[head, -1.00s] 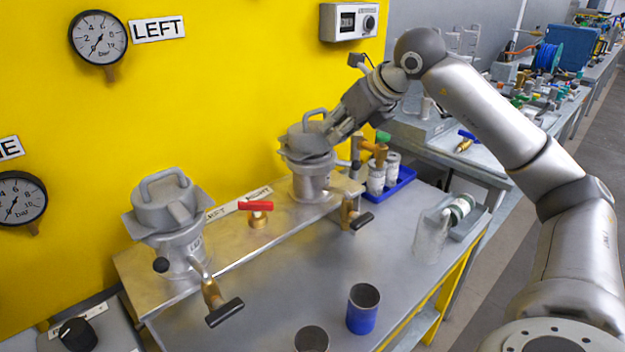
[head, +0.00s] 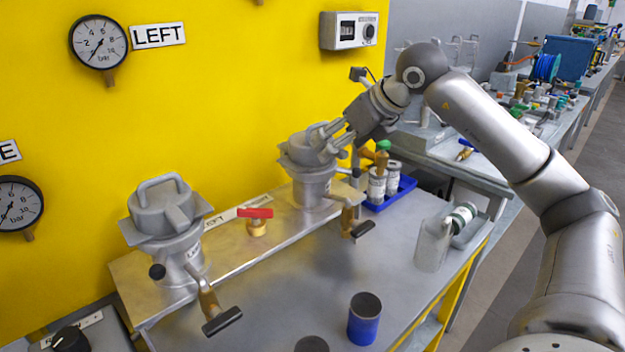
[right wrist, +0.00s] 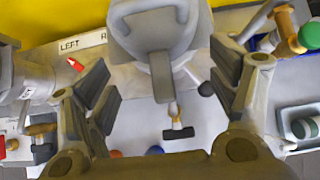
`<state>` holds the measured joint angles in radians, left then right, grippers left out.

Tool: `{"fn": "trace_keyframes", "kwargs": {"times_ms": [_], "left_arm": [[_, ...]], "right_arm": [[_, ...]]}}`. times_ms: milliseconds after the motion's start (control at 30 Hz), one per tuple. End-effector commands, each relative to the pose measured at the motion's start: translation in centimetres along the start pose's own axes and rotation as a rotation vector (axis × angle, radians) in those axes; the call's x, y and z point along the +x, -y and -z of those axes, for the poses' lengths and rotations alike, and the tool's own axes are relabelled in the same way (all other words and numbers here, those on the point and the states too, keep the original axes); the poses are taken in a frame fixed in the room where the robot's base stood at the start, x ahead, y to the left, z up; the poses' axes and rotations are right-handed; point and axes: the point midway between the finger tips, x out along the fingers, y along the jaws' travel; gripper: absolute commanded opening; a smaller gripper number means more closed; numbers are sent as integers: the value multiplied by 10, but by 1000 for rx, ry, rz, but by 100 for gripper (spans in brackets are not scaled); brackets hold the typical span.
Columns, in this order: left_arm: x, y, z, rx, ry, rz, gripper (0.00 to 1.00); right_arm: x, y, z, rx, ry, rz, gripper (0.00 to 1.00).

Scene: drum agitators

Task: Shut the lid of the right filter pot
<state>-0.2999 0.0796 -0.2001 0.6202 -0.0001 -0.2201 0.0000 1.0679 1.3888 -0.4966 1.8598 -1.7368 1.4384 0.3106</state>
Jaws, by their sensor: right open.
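The right filter pot (head: 312,188) is a grey metal pot on the raised shelf by the yellow wall. Its lid (head: 297,150), with a loop handle, lies over the pot's mouth, partly hidden by my fingers; I cannot tell whether it is fully seated. My right gripper (head: 335,138) is open at the lid's right side. In the right wrist view the lid (right wrist: 150,42) and its front tab show between the spread fingers of my right gripper (right wrist: 165,92), and nothing is held. My left gripper is not in view.
The left filter pot (head: 166,215) stands on the same shelf with its lid on. A red-handled valve (head: 256,216) sits between the pots. A blue tray (head: 400,193) with bottles stands right of the right pot. A blue cup (head: 364,320) and a clear jar (head: 432,245) stand on the bench.

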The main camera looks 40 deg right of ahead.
Motion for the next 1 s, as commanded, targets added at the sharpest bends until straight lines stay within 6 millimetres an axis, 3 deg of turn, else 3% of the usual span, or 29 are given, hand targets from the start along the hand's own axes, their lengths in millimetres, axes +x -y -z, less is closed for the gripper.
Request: {"fn": "trace_keyframes", "kwargs": {"times_ms": [367,1000], "left_arm": [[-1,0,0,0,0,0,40],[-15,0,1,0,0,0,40]], "right_arm": [[-3,0,0,0,1,0,80],[-69,0,0,0,0,0,80]]}}
